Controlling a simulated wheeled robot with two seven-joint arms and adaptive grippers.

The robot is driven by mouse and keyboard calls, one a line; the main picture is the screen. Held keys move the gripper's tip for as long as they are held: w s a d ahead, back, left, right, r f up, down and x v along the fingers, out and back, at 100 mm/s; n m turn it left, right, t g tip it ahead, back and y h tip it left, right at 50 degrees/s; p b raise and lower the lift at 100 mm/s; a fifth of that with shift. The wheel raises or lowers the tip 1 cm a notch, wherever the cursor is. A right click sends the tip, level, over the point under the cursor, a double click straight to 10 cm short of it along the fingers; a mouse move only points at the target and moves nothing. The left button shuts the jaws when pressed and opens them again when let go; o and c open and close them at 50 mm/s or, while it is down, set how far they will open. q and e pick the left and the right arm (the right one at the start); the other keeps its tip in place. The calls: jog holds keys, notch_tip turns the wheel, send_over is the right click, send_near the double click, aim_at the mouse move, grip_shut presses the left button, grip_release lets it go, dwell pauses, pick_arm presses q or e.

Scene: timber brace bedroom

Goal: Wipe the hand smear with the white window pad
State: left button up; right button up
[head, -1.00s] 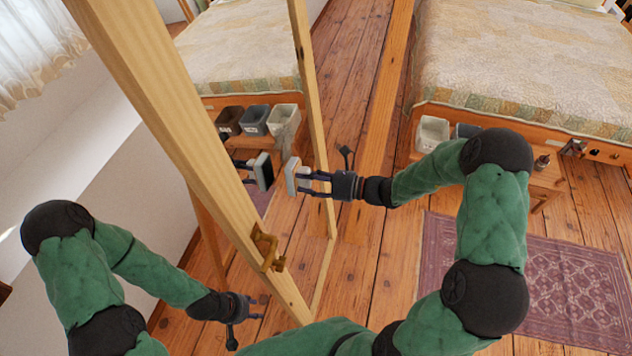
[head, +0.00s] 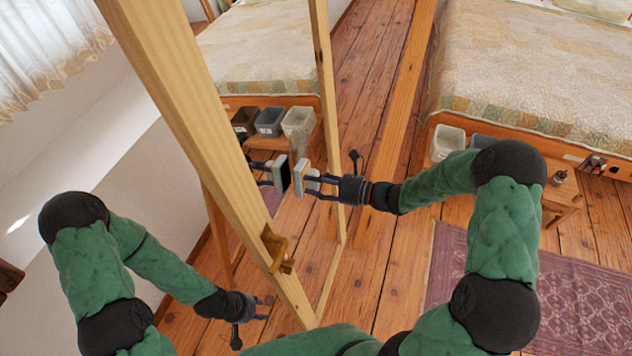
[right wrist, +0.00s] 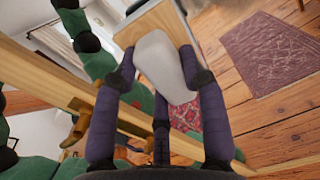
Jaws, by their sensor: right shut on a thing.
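The white window pad (head: 309,180) is held in my right gripper (head: 322,186), whose fingers are shut on it. The pad stands upright, facing a wood-framed mirror (head: 222,145), close to the glass; a small gap seems to part it from its reflection. In the right wrist view the pad's white back (right wrist: 163,66) sits between the fingers (right wrist: 158,85). I cannot make out the hand smear on the glass. My left gripper (head: 264,308) is low beside the mirror frame, open and empty.
A purple rug (head: 520,290) lies on the floor.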

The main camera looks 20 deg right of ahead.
jog(key=shift+x, duration=0.85)
jog(key=shift+w+d, duration=0.1)
jog(key=shift+w, duration=0.05)
